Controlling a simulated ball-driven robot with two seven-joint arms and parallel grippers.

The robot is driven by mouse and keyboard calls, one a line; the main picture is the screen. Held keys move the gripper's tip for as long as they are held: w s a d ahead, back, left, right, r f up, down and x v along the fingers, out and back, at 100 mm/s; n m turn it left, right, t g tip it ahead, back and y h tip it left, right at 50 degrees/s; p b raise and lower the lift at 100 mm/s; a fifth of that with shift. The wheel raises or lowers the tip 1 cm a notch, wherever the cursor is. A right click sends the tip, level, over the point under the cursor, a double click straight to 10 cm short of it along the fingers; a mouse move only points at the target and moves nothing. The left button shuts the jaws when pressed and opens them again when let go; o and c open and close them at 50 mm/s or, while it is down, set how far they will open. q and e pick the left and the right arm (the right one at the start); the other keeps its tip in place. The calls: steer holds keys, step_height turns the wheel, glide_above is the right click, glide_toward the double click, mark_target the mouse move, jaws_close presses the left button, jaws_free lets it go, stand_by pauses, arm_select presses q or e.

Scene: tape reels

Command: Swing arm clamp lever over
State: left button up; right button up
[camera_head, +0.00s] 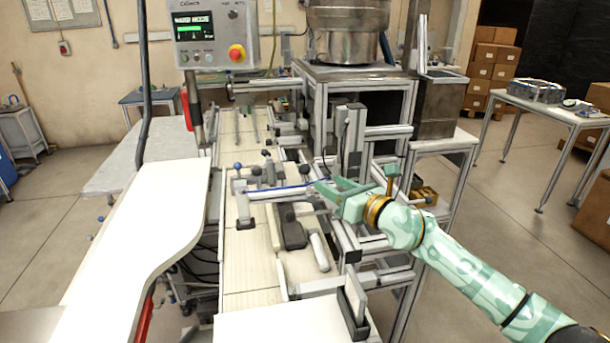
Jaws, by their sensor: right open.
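My right gripper (324,188), pale green, reaches in from the right over the machine's middle. Its jaws are open and I see nothing between them. A light grey arm (275,190) with a blue line along it lies across the machine just left of the jaws. A lever with a blue ball knob (238,167) stands upright at that arm's left end. Other small ball-ended levers (267,154) stand just behind the arm. I cannot tell for sure which one is the clamp lever. Whether the jaws touch anything is unclear. My left gripper is out of view.
A control panel (213,28) with a red button hangs at the upper left. A white curved worktop (150,235) fills the left front. A metal bowl (347,30) sits on the frame behind. A black elongated part (291,228) lies on the machine bed below the arm.

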mark_target(309, 172)
steer(key=b+x, duration=0.2)
steer(key=x, duration=0.1)
steer(key=b+x, duration=0.2)
steer(key=x, duration=0.1)
steer(key=f+b+x, duration=0.1)
steer(key=b+x, duration=0.1)
steer(key=x, duration=0.1)
steer(key=shift+w, duration=0.1)
steer(key=shift+w+a+r+b, duration=0.35)
steer(key=shift+w+a+b, duration=0.05)
steer(key=shift+b, duration=0.25)
steer(key=shift+r, duration=0.1)
jaws_close()
